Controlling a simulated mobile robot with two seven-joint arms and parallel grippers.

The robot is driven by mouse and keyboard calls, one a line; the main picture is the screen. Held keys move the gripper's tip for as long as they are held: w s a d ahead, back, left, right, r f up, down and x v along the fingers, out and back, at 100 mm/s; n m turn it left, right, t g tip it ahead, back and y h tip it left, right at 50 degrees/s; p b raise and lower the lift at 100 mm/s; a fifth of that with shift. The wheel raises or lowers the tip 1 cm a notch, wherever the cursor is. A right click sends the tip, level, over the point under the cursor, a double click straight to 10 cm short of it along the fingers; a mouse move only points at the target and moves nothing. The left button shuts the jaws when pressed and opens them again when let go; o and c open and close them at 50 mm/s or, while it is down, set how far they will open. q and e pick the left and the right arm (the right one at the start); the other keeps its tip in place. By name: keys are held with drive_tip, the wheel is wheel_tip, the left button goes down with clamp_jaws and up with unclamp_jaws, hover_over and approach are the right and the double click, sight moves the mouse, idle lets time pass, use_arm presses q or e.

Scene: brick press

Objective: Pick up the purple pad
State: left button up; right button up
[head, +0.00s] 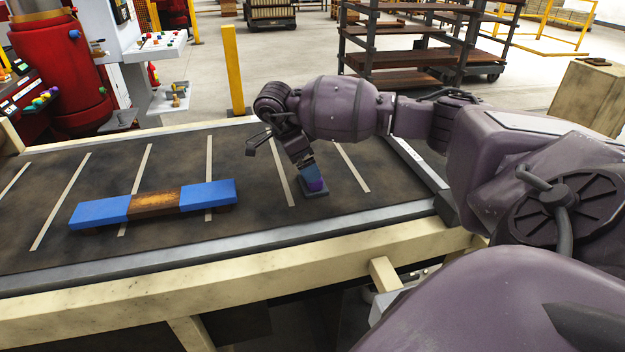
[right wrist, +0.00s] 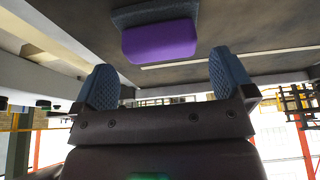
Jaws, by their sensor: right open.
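The purple pad (head: 316,185) sits on a dark base (head: 322,194) on the dark table top, right of centre in the head view. In the right wrist view the purple pad (right wrist: 160,39) lies just beyond the fingertips, roughly between them, with its dark base (right wrist: 128,15) behind it. My right gripper (head: 306,168) is above the pad, pointing down at it, and partly covers it in the head view. Its blue ribbed fingers (right wrist: 165,74) are apart with nothing between them. My left gripper is not in view.
A long bar with blue ends (head: 208,195) and a brown middle (head: 155,203) lies on the table to the left. Pale stripes (head: 279,172) cross the table top (head: 60,245). A metal rail (head: 250,234) edges its front. A yellow post (head: 233,70) stands behind.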

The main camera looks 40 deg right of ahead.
drive_tip(key=x, duration=0.4)
drive_tip(key=shift+s, duration=0.1)
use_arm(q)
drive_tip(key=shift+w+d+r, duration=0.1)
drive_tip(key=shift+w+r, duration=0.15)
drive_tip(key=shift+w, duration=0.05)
use_arm(e)
drive_tip(key=c, duration=0.8)
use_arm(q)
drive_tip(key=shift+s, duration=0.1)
use_arm(e)
drive_tip(key=shift+r, duration=0.2)
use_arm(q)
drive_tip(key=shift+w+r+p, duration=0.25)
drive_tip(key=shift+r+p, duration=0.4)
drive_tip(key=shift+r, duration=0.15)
use_arm(e)
wheel_tip(320, 180, up, 20)
drive_tip(key=shift+f, duration=0.15)
